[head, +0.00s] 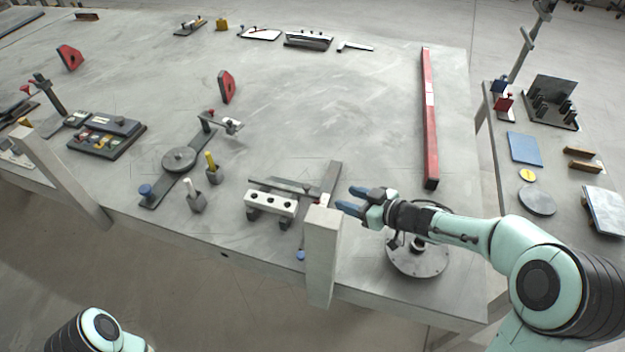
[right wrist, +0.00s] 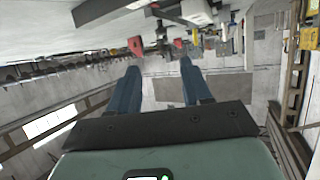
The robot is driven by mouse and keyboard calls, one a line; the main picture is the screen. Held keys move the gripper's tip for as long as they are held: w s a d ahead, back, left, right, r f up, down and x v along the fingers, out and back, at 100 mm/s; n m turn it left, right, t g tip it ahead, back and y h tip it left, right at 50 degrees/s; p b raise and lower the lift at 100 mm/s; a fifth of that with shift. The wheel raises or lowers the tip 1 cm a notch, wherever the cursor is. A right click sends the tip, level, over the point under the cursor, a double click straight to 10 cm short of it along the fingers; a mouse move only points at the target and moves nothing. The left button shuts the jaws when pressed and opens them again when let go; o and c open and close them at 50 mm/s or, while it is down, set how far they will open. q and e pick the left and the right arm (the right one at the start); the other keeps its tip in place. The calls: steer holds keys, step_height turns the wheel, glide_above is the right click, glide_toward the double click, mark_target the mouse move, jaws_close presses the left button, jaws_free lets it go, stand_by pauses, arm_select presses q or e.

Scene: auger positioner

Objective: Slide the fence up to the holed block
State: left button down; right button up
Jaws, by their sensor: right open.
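The white holed block (head: 270,204), with several dark holes in its front face, sits on dark feet near the table's front edge. A thin dark grey bar, which looks like the fence (head: 285,187), lies just behind it. It meets a longer grey rail (head: 331,178) on its right; I cannot tell the exact gap to the block. My right gripper (head: 354,199) is open, its blue fingers pointing left, just right of the rail. In the right wrist view the fingers (right wrist: 158,88) are apart with nothing between them. My left gripper is out of view.
A pale post (head: 322,250) stands at the table's front edge, just below my right gripper. A round grey flanged disc (head: 418,258) lies under my right forearm. A long red bar (head: 430,125) lies further back. The middle of the table is clear.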

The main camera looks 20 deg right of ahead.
mark_target(309, 187)
steer(key=b+x, duration=0.2)
steer(key=x, duration=1)
steer(key=shift+s+a+f, duration=0.1)
steer(key=shift+f, duration=0.1)
steer(key=shift+w+a+f, duration=0.15)
steer(key=shift+w+a, duration=0.15)
steer(key=shift+w, duration=0.2)
